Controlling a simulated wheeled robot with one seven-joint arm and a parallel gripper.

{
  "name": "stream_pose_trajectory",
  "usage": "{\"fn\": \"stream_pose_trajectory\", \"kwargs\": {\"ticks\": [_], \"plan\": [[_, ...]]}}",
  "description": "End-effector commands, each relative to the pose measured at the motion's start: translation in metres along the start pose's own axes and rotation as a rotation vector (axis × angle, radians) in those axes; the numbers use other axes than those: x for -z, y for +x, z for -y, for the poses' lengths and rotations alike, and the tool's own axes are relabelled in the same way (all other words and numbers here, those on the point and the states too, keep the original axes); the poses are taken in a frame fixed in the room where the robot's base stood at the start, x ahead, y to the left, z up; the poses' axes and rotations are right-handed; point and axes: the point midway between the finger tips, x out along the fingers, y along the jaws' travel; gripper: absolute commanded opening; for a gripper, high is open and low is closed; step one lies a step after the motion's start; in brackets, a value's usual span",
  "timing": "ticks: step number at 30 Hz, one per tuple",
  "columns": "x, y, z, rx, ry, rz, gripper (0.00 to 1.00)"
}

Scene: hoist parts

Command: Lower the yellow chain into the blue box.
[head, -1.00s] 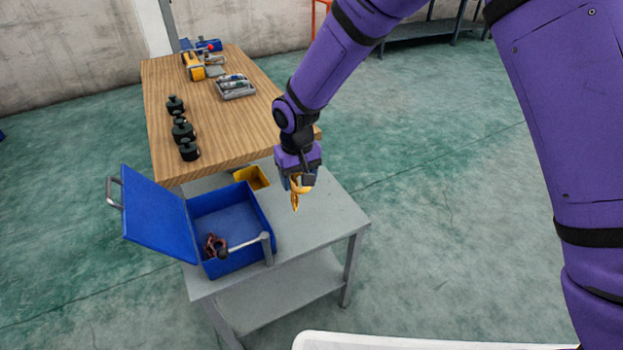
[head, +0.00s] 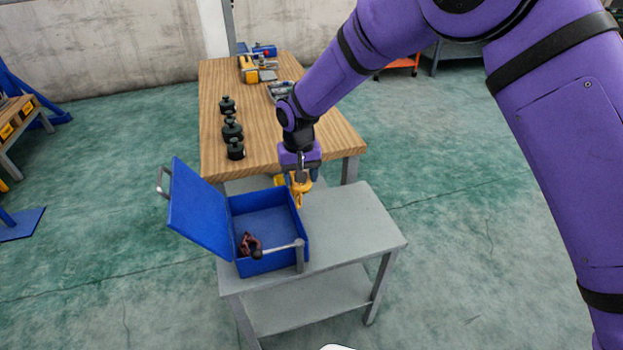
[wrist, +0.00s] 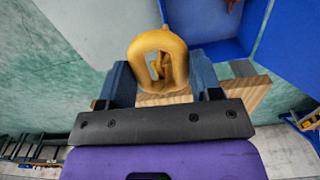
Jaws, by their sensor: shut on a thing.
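My gripper (head: 300,180) is shut on the yellow chain (head: 298,194), which hangs down from the jaws just right of the blue box's right wall. In the wrist view a thick yellow link (wrist: 158,50) sits between the two fingers (wrist: 160,85). The blue box (head: 306,222) stands open on a grey cart, its lid (head: 198,208) tilted back to the left. Its blue wall also shows in the wrist view (wrist: 290,45). How far the chain's lower end is above the cart top is hard to tell.
A small reddish-brown part (head: 249,243) lies in the box's front left corner. The grey cart top (head: 350,225) is clear on the right. Several black weights (head: 232,131) stand on the wooden table (head: 270,140) behind.

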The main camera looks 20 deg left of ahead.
Motion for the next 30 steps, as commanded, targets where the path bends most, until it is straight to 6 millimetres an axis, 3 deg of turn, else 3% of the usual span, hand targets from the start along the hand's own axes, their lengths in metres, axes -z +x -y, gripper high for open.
{"fn": "stream_pose_trajectory", "kwargs": {"ticks": [18, 30], "plan": [[0.043, 0.001, 0.051, 0.001, -0.001, -0.001, 0.07], [0.056, 0.000, 0.065, 0.000, 0.000, -0.001, 0.07]]}}
